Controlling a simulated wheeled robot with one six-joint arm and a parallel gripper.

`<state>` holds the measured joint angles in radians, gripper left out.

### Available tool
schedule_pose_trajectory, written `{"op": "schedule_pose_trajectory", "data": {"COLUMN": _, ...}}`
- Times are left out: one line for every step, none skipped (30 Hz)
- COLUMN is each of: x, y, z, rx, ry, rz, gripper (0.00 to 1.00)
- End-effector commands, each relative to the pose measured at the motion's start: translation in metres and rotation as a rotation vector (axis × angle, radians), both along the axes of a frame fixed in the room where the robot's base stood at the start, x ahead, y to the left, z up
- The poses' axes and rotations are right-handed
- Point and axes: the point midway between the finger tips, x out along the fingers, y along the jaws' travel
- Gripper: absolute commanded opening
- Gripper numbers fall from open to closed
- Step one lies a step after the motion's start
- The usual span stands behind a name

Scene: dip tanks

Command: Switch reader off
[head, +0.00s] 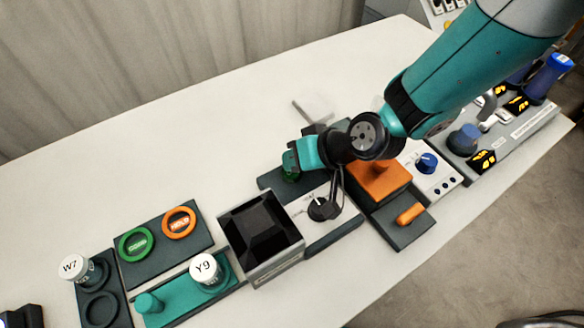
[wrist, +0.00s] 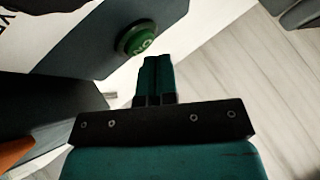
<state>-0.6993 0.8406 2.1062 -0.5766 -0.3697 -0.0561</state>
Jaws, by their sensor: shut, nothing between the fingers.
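A green round button (wrist: 137,40) sits on a dark grey block in the wrist view. Its lettering is upside down and looks like "ON". In the head view the green button (head: 290,176) is partly hidden below my gripper (head: 291,160). My gripper is shut and empty; in the wrist view its teal fingertips (wrist: 154,62) are beside the button, with no clear contact. A white panel with a black dial (head: 322,208) adjoins the button's block. A box with a black faceted top (head: 262,230) stands left of the panel. I cannot tell which unit is the reader.
Right of the dial are an orange block (head: 378,180), an orange bar (head: 410,213) and a blue knob (head: 427,162). At left are green and orange rings (head: 179,222) and white-topped jars W7 (head: 74,267) and Y9 (head: 205,268). The back left of the table is clear.

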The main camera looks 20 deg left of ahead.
Motion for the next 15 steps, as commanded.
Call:
{"op": "schedule_pose_trajectory", "data": {"x": 0.0, "y": 0.0, "z": 0.002, "rx": 0.0, "ry": 0.0, "rz": 0.0, "gripper": 0.0}}
{"op": "schedule_pose_trajectory", "data": {"x": 0.0, "y": 0.0, "z": 0.004, "rx": 0.001, "ry": -0.001, "rz": -0.001, "gripper": 0.0}}
{"op": "schedule_pose_trajectory", "data": {"x": 0.0, "y": 0.0, "z": 0.007, "rx": 0.001, "ry": -0.001, "rz": -0.001, "gripper": 0.0}}
{"op": "schedule_pose_trajectory", "data": {"x": 0.0, "y": 0.0, "z": 0.01, "rx": 0.001, "ry": -0.001, "rz": 0.0, "gripper": 0.0}}
{"op": "schedule_pose_trajectory", "data": {"x": 0.0, "y": 0.0, "z": 0.013, "rx": 0.001, "ry": -0.001, "rz": 0.0, "gripper": 0.0}}
{"op": "schedule_pose_trajectory", "data": {"x": 0.0, "y": 0.0, "z": 0.017, "rx": 0.001, "ry": -0.001, "rz": 0.0, "gripper": 0.0}}
{"op": "schedule_pose_trajectory", "data": {"x": 0.0, "y": 0.0, "z": 0.021, "rx": 0.001, "ry": -0.001, "rz": 0.0, "gripper": 0.0}}
{"op": "schedule_pose_trajectory", "data": {"x": 0.0, "y": 0.0, "z": 0.024, "rx": 0.001, "ry": -0.001, "rz": 0.0, "gripper": 0.0}}
{"op": "schedule_pose_trajectory", "data": {"x": 0.0, "y": 0.0, "z": 0.028, "rx": 0.001, "ry": -0.001, "rz": 0.0, "gripper": 0.0}}
{"op": "schedule_pose_trajectory", "data": {"x": 0.0, "y": 0.0, "z": 0.031, "rx": 0.001, "ry": -0.001, "rz": 0.0, "gripper": 0.0}}
{"op": "schedule_pose_trajectory", "data": {"x": 0.0, "y": 0.0, "z": 0.035, "rx": 0.001, "ry": -0.001, "rz": 0.0, "gripper": 0.0}}
{"op": "schedule_pose_trajectory", "data": {"x": 0.0, "y": 0.0, "z": 0.039, "rx": 0.001, "ry": -0.002, "rz": 0.0, "gripper": 0.0}}
{"op": "schedule_pose_trajectory", "data": {"x": 0.0, "y": 0.0, "z": 0.042, "rx": 0.001, "ry": -0.002, "rz": 0.0, "gripper": 0.0}}
{"op": "schedule_pose_trajectory", "data": {"x": 0.0, "y": 0.0, "z": 0.045, "rx": 0.001, "ry": -0.002, "rz": 0.0, "gripper": 0.0}}
{"op": "schedule_pose_trajectory", "data": {"x": 0.0, "y": 0.0, "z": 0.049, "rx": 0.001, "ry": -0.001, "rz": 0.001, "gripper": 0.0}}
